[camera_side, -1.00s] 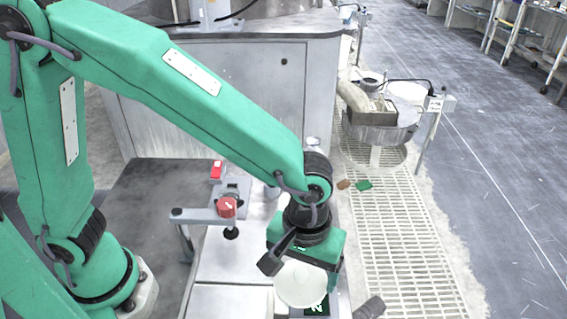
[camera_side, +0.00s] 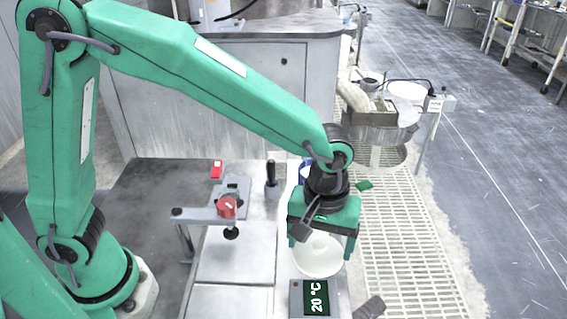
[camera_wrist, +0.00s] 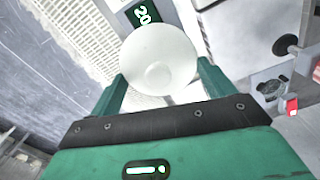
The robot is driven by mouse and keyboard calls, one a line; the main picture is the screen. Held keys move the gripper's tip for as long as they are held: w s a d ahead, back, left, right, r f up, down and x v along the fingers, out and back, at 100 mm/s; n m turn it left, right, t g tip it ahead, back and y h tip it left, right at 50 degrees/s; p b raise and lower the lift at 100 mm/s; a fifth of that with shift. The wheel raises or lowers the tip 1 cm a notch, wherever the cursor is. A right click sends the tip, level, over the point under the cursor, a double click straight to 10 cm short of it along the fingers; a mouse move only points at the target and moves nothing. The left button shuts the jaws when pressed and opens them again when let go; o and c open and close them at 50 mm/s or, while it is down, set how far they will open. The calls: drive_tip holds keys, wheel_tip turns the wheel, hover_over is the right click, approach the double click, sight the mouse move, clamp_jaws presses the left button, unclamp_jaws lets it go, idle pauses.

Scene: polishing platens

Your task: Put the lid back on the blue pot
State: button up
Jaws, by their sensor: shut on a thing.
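The lid (camera_side: 318,257) is a round white disc with a small raised centre, seen in the wrist view (camera_wrist: 160,58). My gripper (camera_side: 323,247) is shut on it, with a green finger at either side of the disc in the wrist view (camera_wrist: 162,72). The lid is held above the bench near the display box. A blue and white thing, probably the blue pot (camera_side: 305,172), shows just behind my wrist. Most of it is hidden, so I cannot see its top.
A box with a green display reading 20 °C (camera_side: 316,298) stands in front of the lid. A dark cylinder (camera_side: 370,307) lies at the front right.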

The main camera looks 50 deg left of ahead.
drive_tip(key=w+a+r+n, duration=0.2)
drive_tip(key=w+a+n, duration=0.1)
drive_tip(key=w+a, duration=0.7)
drive_tip(key=w+a+r+n, duration=0.1)
drive_tip(key=w+a+n, duration=0.2)
drive_tip(key=w+a, duration=0.7)
drive_tip(key=shift+w+r, duration=0.4)
drive_tip(key=shift+w, duration=0.15)
drive_tip(key=shift+f, duration=0.1)
drive_tip(key=shift+d+f, duration=0.1)
drive_tip(key=shift+f, duration=3)
drive_tip(key=shift+f, duration=0.2)
drive_tip(key=o, duration=0.9)
drive_tip(key=shift+r, duration=0.15)
